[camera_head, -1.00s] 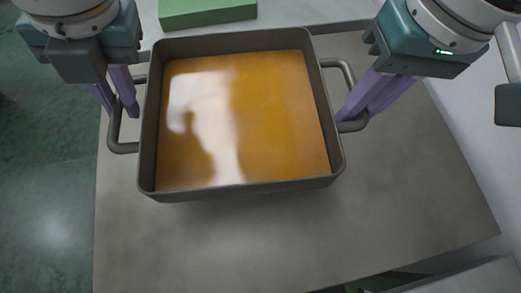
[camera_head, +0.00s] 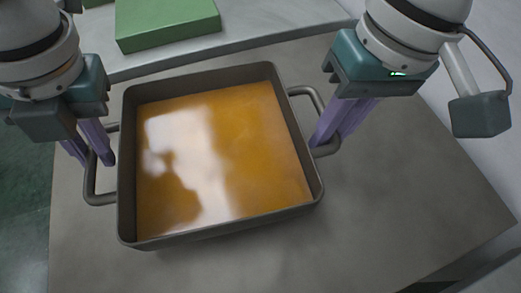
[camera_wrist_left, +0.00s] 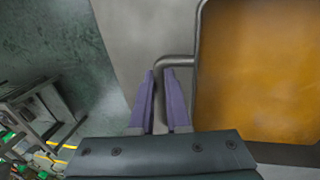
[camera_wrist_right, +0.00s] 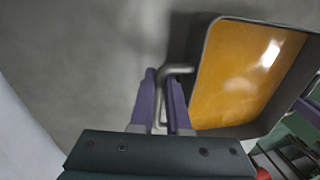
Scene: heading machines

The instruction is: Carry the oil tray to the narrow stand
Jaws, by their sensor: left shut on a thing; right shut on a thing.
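The oil tray (camera_head: 222,226) is a square grey-brown pan with a loop handle on each side, filled with amber oil. It sits in the middle of the head view, over a grey tabletop; I cannot tell whether it touches it. My left gripper (camera_head: 96,160) is shut on the tray's left handle (camera_head: 90,190), also visible in the left wrist view (camera_wrist_left: 175,62). My right gripper (camera_head: 325,140) is shut on the right handle (camera_head: 318,100), also visible in the right wrist view (camera_wrist_right: 178,69). The oil surface looks roughly level. I cannot pick out the narrow stand.
The grey tabletop (camera_head: 390,200) is bare in front of and right of the tray. A green box (camera_head: 167,22) lies on a pale surface behind it. Green floor (camera_head: 22,225) shows at the left. The left wrist view shows machinery (camera_wrist_left: 40,115) by the floor.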

